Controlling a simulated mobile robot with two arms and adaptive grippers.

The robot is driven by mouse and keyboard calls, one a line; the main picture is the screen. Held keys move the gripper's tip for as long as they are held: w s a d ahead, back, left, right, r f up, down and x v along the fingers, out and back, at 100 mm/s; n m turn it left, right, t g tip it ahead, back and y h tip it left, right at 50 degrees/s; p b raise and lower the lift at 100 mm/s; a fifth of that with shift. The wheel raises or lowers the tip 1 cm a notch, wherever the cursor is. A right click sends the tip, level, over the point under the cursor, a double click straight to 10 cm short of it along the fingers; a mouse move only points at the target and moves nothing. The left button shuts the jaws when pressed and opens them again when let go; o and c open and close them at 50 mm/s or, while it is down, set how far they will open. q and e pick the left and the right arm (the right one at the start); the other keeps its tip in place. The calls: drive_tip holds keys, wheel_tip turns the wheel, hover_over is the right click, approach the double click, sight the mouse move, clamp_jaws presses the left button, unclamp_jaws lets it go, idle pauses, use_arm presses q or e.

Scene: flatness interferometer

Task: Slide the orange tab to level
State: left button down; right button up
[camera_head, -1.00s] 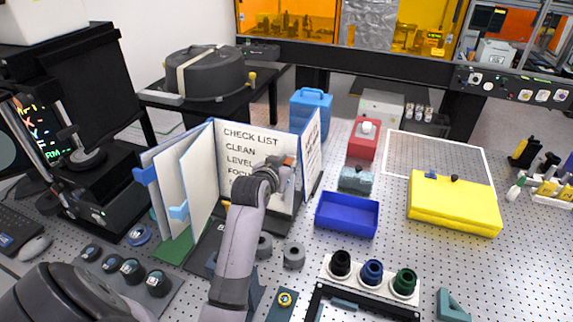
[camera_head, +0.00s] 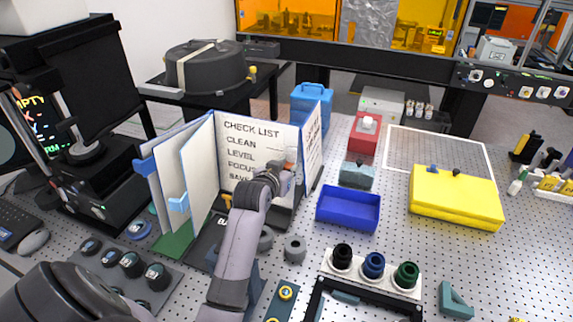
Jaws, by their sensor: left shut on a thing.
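A white open binder stands upright on the bench, its checklist page (camera_head: 246,131) facing me with the lines CHECK LIST, CLEAN, LEVEL, FOCUS and a partly hidden SAVE. The small orange tab (camera_head: 291,167) is at the right side of that page, about between the heights of the LEVEL and FOCUS lines; I cannot tell exactly which it matches. My left gripper (camera_head: 286,177) is at the tab, shut on it; its fingers and the arm hide the tab's lower part and the page's lower right. My right gripper is not in view.
A blue tray (camera_head: 347,222) and a grey-blue block (camera_head: 356,175) stand right of the binder. A yellow box (camera_head: 455,210) lies farther right. Dark knobs (camera_head: 373,264) on a white holder and grey rings (camera_head: 295,248) are in front. A blue case (camera_head: 311,100) stands behind.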

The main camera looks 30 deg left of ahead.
use_arm(q)
drive_tip(key=shift+f, duration=0.45)
drive_tip(key=c, duration=1.4)
unclamp_jaws()
drive_tip(key=shift+s+r, duration=0.1)
drive_tip(key=shift+r, duration=0.05)
drive_tip(key=shift+c, duration=0.2)
drive_tip(key=v, duration=1.2)
drive_tip(key=shift+s+d, duration=0.1)
